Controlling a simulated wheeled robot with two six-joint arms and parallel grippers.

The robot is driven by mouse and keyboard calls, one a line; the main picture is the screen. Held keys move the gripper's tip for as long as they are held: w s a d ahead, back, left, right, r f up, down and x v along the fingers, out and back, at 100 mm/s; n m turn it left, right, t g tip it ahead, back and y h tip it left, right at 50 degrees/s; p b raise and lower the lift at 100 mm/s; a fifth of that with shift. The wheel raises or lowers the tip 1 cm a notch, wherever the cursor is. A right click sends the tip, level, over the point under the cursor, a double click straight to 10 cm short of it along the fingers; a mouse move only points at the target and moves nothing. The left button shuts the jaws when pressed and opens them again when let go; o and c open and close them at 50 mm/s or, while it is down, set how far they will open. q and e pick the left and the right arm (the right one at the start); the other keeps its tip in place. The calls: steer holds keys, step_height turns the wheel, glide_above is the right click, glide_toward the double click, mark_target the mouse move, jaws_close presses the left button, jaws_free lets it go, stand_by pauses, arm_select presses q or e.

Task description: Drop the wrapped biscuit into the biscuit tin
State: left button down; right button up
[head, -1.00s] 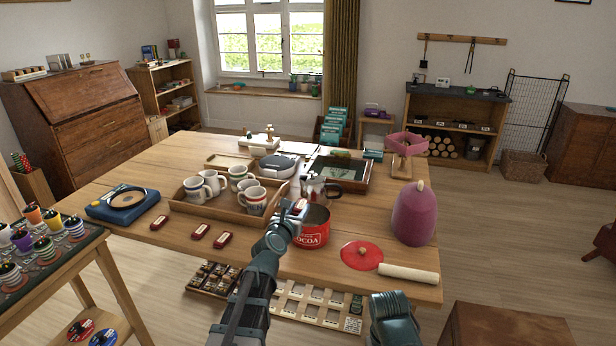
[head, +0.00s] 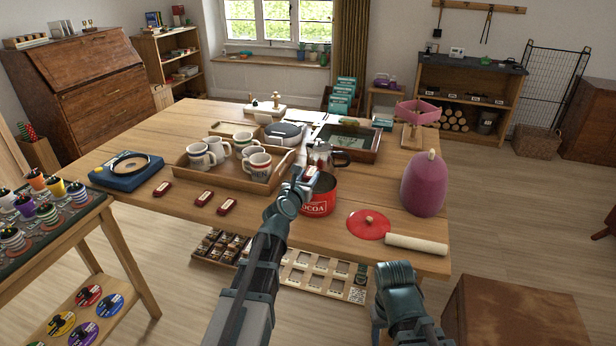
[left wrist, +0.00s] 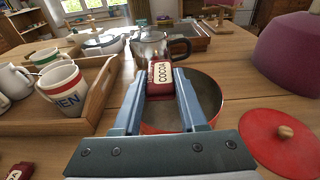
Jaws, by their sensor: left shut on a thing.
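The biscuit tin (head: 318,208) is a red round tin marked COCOA, standing open near the table's front edge. In the left wrist view its grey inside (left wrist: 205,112) shows below the fingers. My left gripper (head: 306,176) is shut on the wrapped biscuit (left wrist: 161,76), a small red packet with a cream label, and holds it over the tin's mouth. In the left wrist view the fingers hide part of the packet and of the rim. My right arm shows low in the head view; its gripper's fingers do not show.
A red lid (head: 355,226) with a wooden knob and a pale rolling pin (head: 416,243) lie right of the tin. A wooden tray (head: 262,187) of mugs stands left, a coffee pot (head: 322,155) behind, a purple cosy (head: 425,185) right. Several red packets (head: 204,198) lie at the front left.

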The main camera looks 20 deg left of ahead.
arm_select(q)
steer(key=shift+f+b, duration=0.4)
steer(key=shift+f, duration=0.4)
arm_select(e)
steer(key=shift+f, duration=0.8)
arm_select(q)
steer(key=shift+c, duration=1.9)
jaws_free()
